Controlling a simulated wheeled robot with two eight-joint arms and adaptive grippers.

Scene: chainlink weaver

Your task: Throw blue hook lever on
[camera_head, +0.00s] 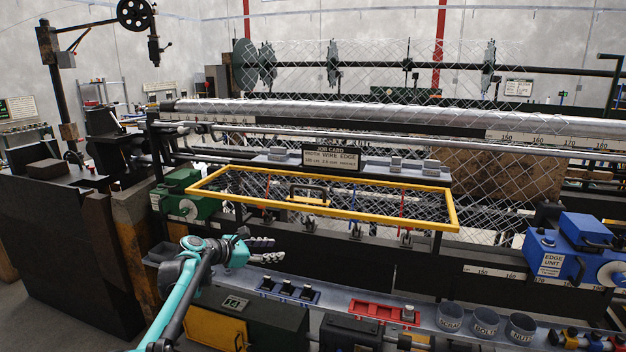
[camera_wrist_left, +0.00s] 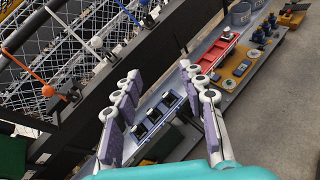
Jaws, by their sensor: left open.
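The blue hook lever (camera_head: 357,206) appears as a thin blue rod inside the yellow frame (camera_head: 452,208), right of its middle. It is small, and I cannot tell its exact position. In the left wrist view a blue knob (camera_wrist_left: 143,3) shows at the top edge, partly cut off. My left gripper (camera_head: 274,250) is open and empty, below and left of the lever and apart from it. Its two spread fingers also show in the left wrist view (camera_wrist_left: 160,75), over the parts shelf. My right gripper is not in view.
An orange lever (camera_wrist_left: 48,91) and a white lever (camera_wrist_left: 96,42) stand in the same row. A red lever (camera_head: 402,206) is to the right. A blue tray (camera_head: 305,296), a red tray (camera_head: 375,311) and cups (camera_head: 450,318) line the front shelf. The blue edge unit (camera_head: 555,250) stands at right.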

